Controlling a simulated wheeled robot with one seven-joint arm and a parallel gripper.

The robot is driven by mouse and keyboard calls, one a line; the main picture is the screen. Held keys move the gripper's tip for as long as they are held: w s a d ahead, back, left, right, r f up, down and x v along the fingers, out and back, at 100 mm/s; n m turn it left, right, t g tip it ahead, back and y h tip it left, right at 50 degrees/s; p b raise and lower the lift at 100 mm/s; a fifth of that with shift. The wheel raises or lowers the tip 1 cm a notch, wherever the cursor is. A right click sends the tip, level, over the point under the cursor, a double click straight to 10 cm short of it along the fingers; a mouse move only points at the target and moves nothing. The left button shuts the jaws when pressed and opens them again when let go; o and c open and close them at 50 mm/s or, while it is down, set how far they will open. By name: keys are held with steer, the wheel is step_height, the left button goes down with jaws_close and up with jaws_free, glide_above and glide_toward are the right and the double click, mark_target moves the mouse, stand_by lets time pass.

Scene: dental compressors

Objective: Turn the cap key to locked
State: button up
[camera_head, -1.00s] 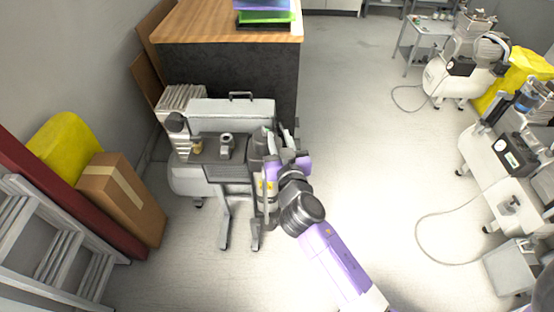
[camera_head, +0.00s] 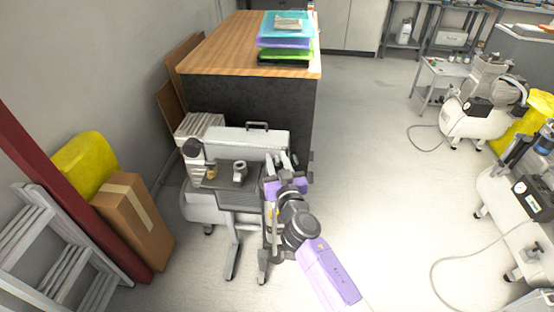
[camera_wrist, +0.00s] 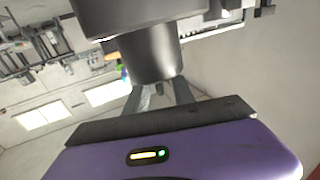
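The compressor unit (camera_head: 233,142) with a pale boxy top stands against the dark side of the counter in the head view. A grey ring-shaped fitting (camera_head: 239,171) and a small brass part (camera_head: 211,173) sit on its dark shelf. I cannot make out the cap key or its marking for certain. My gripper is at the right side of the unit, its fingertips hidden in the head view. In the wrist view my gripper (camera_wrist: 158,92) has its two fingers reaching towards a dark grey cylinder (camera_wrist: 152,55). Their tips are hidden there, so touch or grip is unclear.
A wooden-topped counter (camera_head: 222,44) with stacked folders (camera_head: 285,40) stands behind the unit. A cardboard box (camera_head: 131,218), a yellow object (camera_head: 84,163) and a ladder (camera_head: 50,250) are at left. More compressors (camera_head: 476,118) stand at right. The floor between is clear.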

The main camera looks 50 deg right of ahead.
steer(key=shift+c, duration=0.2)
jaws_close()
steer(key=shift+w+f+h+b, duration=0.15)
steer(key=shift+h+b, duration=0.15)
steer(key=shift+b, duration=0.55)
